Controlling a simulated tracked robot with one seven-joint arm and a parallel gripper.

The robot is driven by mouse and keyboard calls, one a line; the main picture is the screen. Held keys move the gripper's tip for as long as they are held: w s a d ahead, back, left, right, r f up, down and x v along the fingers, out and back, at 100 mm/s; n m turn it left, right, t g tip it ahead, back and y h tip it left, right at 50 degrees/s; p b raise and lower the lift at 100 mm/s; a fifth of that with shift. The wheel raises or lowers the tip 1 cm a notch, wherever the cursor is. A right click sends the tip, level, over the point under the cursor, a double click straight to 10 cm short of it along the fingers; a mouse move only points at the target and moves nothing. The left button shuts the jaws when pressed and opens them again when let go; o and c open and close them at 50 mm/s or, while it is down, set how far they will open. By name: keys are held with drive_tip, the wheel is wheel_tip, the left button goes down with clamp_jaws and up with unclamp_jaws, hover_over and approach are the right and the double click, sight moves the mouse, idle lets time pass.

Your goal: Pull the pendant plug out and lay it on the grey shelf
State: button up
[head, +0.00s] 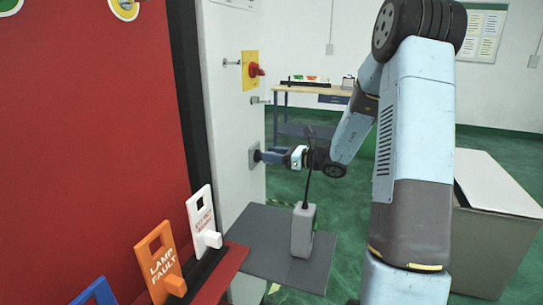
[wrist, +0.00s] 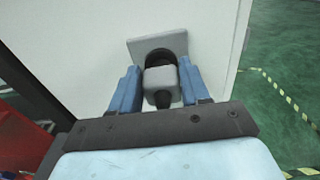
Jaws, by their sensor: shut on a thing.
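The pendant plug (wrist: 159,86) is a small grey block with a dark end, between the blue fingers of my gripper (wrist: 160,88) in the wrist view. It sits right at the dark round socket (wrist: 157,56) on a grey plate; I cannot tell how deep it is seated. In the head view my gripper (head: 272,156) reaches left to the grey socket plate (head: 253,154) on the white cabinet, its jaws hiding the plug. The grey shelf (head: 265,255) is below, with a grey pendant box (head: 302,230) standing on it.
A red-handled switch (head: 255,70) on a yellow plate is above the socket. Orange (head: 162,262) and white (head: 203,222) tags stand at the front left by a red panel (head: 85,140). A thin dark cable (head: 308,180) rises from the pendant box near my wrist. The shelf's left part is bare.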

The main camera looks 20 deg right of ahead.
drive_tip(key=shift+v, duration=1.45)
drive_tip(key=shift+f, duration=0.1)
drive_tip(key=s+d+f+m+t+h, duration=0.1)
drive_tip(key=d, duration=0.7)
drive_tip(key=s+d+f+m+t+h, duration=0.1)
drive_tip(key=d+f+m+t, duration=0.1)
drive_tip(key=d, duration=0.6)
drive_tip(key=shift+d+f+h, duration=0.35)
drive_tip(key=shift+h, duration=0.05)
drive_tip(key=shift+s, duration=0.1)
drive_tip(key=shift+s, duration=0.1)
